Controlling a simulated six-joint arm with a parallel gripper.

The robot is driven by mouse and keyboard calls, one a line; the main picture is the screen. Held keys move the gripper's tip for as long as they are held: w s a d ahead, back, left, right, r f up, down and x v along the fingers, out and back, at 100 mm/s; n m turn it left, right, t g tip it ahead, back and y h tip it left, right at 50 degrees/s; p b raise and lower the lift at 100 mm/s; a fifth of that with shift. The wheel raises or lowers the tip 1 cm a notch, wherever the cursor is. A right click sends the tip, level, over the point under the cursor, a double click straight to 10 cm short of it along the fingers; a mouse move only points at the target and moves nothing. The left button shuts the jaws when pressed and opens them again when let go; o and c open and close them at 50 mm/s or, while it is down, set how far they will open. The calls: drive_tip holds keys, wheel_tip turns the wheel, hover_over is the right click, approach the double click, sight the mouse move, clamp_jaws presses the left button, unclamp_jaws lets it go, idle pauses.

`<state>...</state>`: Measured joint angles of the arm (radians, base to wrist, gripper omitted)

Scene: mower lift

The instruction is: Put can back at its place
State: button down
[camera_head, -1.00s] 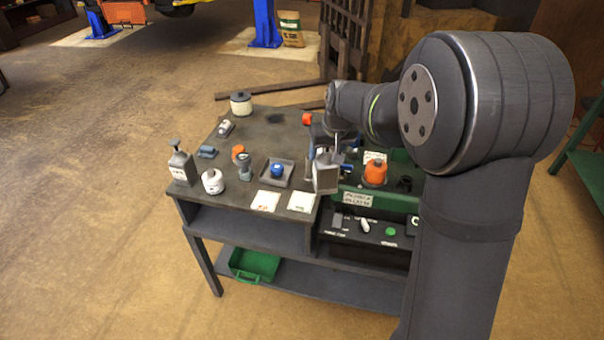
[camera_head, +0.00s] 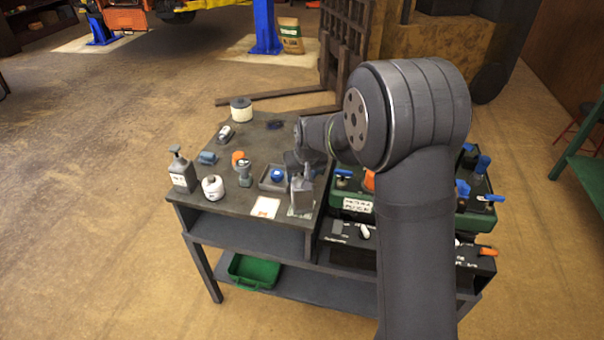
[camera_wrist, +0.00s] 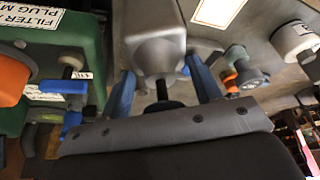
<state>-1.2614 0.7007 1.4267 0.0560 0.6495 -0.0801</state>
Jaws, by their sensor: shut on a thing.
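A grey metal can (camera_head: 302,195) with a dark neck is upright near the front edge of the dark workbench (camera_head: 262,150). It hides most of a white card at the bench's front right. My gripper (camera_head: 300,165) is behind it, mostly hidden by the can and my arm. In the wrist view the can (camera_wrist: 155,40) fills the top middle, and the two blue fingers of my gripper (camera_wrist: 163,88) are shut on it, one on each side. I cannot tell whether the can's base touches the bench.
A white card (camera_head: 265,207), a tray with a blue item (camera_head: 277,178), a grey-green tool (camera_head: 245,172), a white canister (camera_head: 213,188) and a grey pump bottle (camera_head: 182,172) stand left of the can. A green case (camera_head: 352,203) with fittings lies to the right.

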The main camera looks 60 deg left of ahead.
drive_tip(key=shift+c, duration=2.2)
unclamp_jaws()
drive_tip(key=shift+f, duration=0.1)
drive_tip(key=v, duration=1.2)
drive_tip(key=shift+r, duration=0.2)
wheel_tip(320, 180, up, 15)
drive_tip(key=shift+r, duration=0.2)
drive_tip(key=w+d, duration=1.1)
drive_tip(key=w, duration=0.2)
idle(0.3)
